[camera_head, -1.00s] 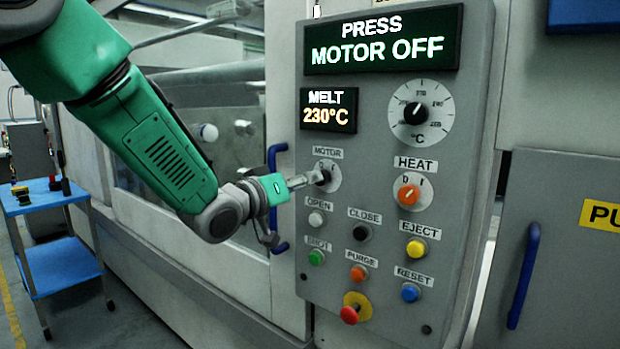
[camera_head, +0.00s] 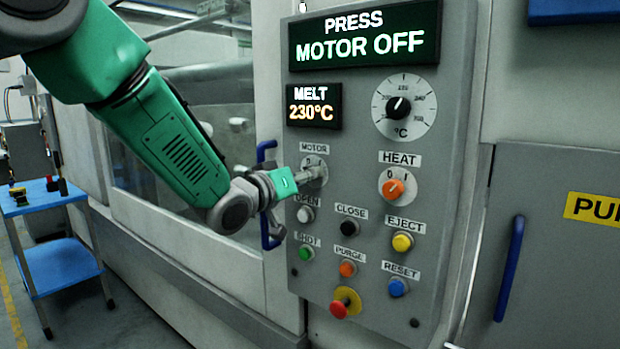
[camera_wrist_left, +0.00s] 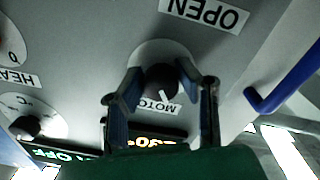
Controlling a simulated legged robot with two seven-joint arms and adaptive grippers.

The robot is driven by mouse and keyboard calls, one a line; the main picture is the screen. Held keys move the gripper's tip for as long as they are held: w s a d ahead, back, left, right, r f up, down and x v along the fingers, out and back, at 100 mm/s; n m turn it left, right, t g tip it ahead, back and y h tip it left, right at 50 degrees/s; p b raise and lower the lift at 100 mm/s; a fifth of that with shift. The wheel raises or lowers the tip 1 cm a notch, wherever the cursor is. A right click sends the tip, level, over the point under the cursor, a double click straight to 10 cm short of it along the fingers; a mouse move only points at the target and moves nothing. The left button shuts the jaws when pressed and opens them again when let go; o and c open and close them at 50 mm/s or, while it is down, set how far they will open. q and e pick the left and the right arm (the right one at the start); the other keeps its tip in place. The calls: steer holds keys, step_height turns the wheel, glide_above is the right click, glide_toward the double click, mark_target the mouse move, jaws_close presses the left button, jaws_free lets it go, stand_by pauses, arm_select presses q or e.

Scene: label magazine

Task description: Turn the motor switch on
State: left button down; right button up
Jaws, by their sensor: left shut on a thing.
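The motor switch is a dark round knob (camera_wrist_left: 162,80) on a pale round plate (camera_head: 311,161) under a MOTOR label. My left gripper (camera_head: 312,176) reaches it from the left and covers most of the knob in the head view. In the left wrist view, which looks at the panel upside down, the two fingers (camera_wrist_left: 163,88) stand on either side of the knob and are shut on it. A white mark shows on the knob. The panel display (camera_head: 366,38) reads PRESS MOTOR OFF. My right gripper is not in view.
The orange heat knob (camera_head: 394,188) sits just right of the motor switch. Several push buttons and a red mushroom button (camera_head: 340,307) lie below. A blue door handle (camera_head: 267,190) stands close behind the left gripper. A blue cart (camera_head: 50,203) is at far left.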

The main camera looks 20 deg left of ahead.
arm_select(q)
steer(key=shift+r, duration=0.15)
steer(key=shift+a+m+b, duration=0.25)
steer(key=shift+m+b, duration=0.1)
steer(key=shift+m, duration=0.55)
steer(key=m+b, duration=0.1)
steer(key=m, duration=0.3)
steer(key=shift+m+b, duration=0.3)
steer(key=shift+b, duration=0.05)
steer(key=m+b, duration=0.1)
steer(key=m, duration=0.2)
steer(key=shift+r+b, duration=0.1)
steer(key=shift+b, duration=0.2)
steer(key=shift+m+b, duration=0.95)
steer(key=shift+m, duration=1.15)
